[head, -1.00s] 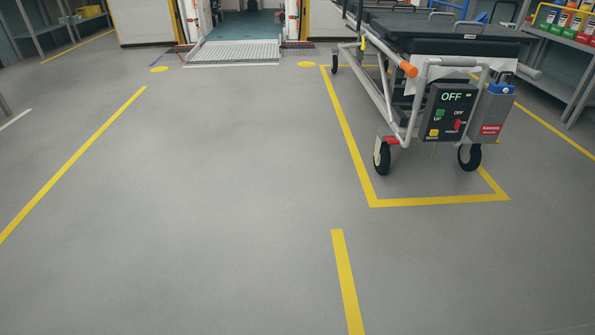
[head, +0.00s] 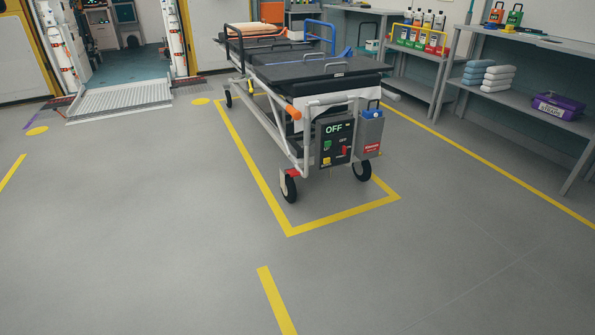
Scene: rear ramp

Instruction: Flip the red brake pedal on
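A wheeled stretcher (head: 318,72) with a black top stands right of centre in the head view, at some distance. A small red pedal (head: 292,173) sits just above its near left wheel (head: 289,188). Its exact tilt is too small to tell. A dark control panel (head: 334,141) on the stretcher's near end reads "OFF" and bears a green button, a yellow button and a small red lever (head: 344,151). Neither of my grippers is in view.
A yellow floor outline (head: 345,216) surrounds the stretcher. Open grey floor (head: 150,230) lies in front and to the left. A ramp (head: 120,100) leads into a vehicle at the back left. Shelves (head: 530,105) with bottles, folded cloths and a purple case line the right side.

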